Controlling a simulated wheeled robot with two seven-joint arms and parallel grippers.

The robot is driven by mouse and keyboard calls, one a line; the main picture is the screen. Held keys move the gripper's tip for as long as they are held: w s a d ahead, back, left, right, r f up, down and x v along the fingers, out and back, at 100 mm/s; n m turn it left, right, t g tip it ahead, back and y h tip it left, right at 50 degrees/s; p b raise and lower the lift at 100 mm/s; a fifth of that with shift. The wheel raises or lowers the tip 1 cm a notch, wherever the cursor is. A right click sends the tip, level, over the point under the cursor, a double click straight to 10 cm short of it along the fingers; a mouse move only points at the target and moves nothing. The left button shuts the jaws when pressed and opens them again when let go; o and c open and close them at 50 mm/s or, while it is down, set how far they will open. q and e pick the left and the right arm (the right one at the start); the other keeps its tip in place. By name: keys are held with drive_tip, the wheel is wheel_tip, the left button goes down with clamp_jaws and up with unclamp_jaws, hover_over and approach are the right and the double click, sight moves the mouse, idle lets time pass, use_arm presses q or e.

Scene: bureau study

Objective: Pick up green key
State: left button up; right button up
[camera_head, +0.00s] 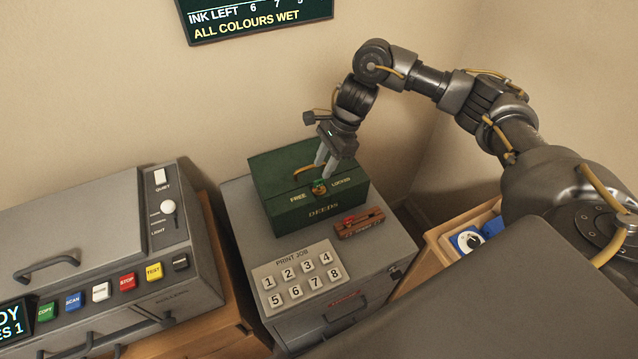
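A green deeds box (285,215) stands on the grey cabinet. The small green key (319,184) shows at the lock plate on its front upper edge, between the words FREE and LOCKED. My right gripper (326,166) reaches down over the box lid, with its fingertips just above and behind the key. The two fingers look apart with nothing clearly between them. Whether a fingertip touches the key is too small to tell. My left gripper is not in view.
A red-topped wooden block (359,223) lies in front of the box, near a numbered PRINT JOB keypad (297,274). A grey copier (75,240) with coloured buttons stands at left. A wooden drawer (440,244) with a blue item (466,241) is at right.

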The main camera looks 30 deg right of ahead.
sight(319, 180)
drive_tip(key=shift+a+f, duration=0.15)
drive_tip(key=shift+f, duration=0.45)
drive_tip(key=shift+f+p, duration=0.15)
drive_tip(key=shift+p, duration=0.15)
drive_tip(key=p+x, duration=0.2)
drive_tip(key=x, duration=0.2)
drive_tip(key=shift+s+f, duration=0.1)
drive_tip(key=shift+f, duration=0.45)
clamp_jaws()
